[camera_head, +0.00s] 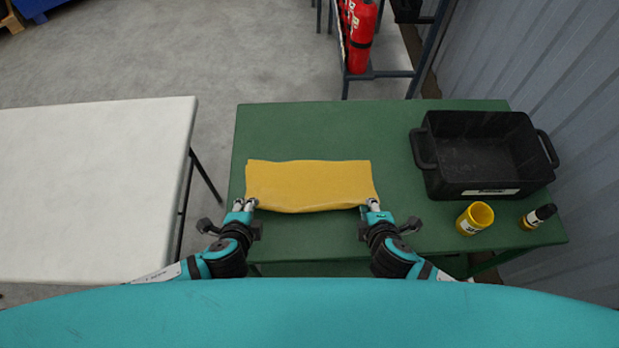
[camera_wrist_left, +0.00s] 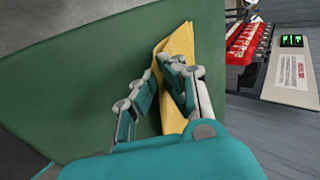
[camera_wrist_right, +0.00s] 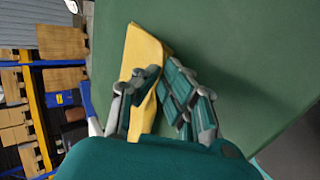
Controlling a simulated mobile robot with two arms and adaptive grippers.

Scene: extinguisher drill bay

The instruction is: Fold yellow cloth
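The yellow cloth (camera_head: 310,184) lies as a wide, flat rectangle on the green table, its front edge bowed toward me in the middle. My left gripper (camera_head: 244,204) is at its front left corner, and my right gripper (camera_head: 371,204) is at its front right corner. In the left wrist view the cloth (camera_wrist_left: 179,45) runs between the nearly closed fingers (camera_wrist_left: 158,68). In the right wrist view the cloth (camera_wrist_right: 139,50) also runs between the nearly closed fingers (camera_wrist_right: 161,68). Both grippers appear shut on the cloth; the exact contact at the fingertips is partly hidden.
A black bin (camera_head: 480,152) stands at the right of the green table (camera_head: 330,120). A yellow cup (camera_head: 475,218) and a small dark-topped bottle (camera_head: 538,216) stand in front of it. A white table (camera_head: 90,190) is at left. A red extinguisher (camera_head: 360,35) stands on a rack behind.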

